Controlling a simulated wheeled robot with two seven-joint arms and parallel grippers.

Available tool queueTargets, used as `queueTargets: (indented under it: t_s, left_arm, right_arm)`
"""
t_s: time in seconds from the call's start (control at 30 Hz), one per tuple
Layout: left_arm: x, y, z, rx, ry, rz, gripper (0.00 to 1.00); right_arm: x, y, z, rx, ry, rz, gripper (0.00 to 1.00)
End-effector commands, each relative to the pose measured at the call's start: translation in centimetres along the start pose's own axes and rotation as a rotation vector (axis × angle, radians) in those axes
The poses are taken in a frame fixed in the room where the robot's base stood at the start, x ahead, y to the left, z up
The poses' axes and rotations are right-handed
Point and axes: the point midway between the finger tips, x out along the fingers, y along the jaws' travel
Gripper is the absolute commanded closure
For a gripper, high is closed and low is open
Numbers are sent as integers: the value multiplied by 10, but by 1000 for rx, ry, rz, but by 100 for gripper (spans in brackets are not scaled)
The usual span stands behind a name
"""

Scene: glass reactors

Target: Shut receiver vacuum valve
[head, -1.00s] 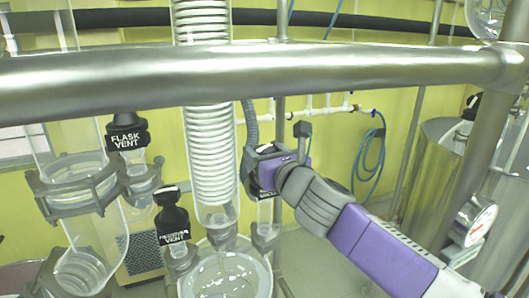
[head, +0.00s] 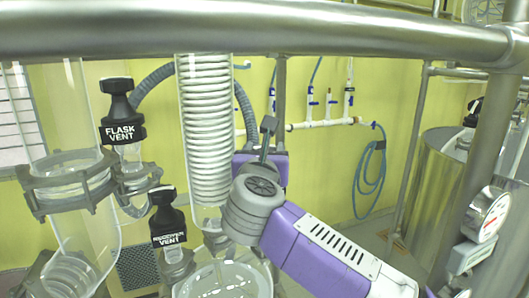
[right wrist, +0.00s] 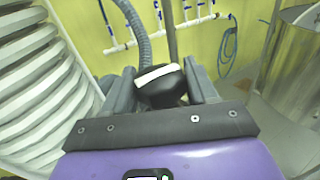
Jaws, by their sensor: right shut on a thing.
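The valve's black knob (right wrist: 165,90) with a white bar across its top is between the jaws of my right gripper (right wrist: 162,80) in the right wrist view. The bar lies nearly crosswise, its right end slightly higher. In the head view, my right gripper (head: 272,163) is just right of the coiled glass condenser, and its wrist hides the valve and any label. My right gripper is shut on the knob. My left gripper is not in view.
The glass condenser (head: 206,125) stands close on the left. Black valves marked Flask Vent (head: 122,132) and Receiver Vent (head: 168,238) are farther left. A steel rail (head: 270,30) crosses above. A steel tank with a gauge (head: 492,218) stands right.

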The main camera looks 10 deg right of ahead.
Motion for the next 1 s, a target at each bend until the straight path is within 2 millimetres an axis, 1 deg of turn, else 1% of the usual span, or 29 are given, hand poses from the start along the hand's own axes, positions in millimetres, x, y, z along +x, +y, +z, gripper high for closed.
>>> queueTargets:
  t_s: [0.1,0.13,0.2,0.43,0.53,1.0]
  left_arm:
    - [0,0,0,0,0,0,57]
    - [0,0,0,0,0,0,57]
    - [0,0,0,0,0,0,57]
    - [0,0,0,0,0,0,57]
    - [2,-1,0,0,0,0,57]
    - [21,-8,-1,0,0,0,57]
  right_arm:
    - [0,0,1,0,-3,2,69]
    - [0,0,1,0,-3,2,38]
    - [0,0,1,0,-3,2,30]
    - [0,0,1,0,-2,3,30]
    - [-5,0,0,0,-3,4,30]
    - [-61,0,-1,0,-3,5,30]
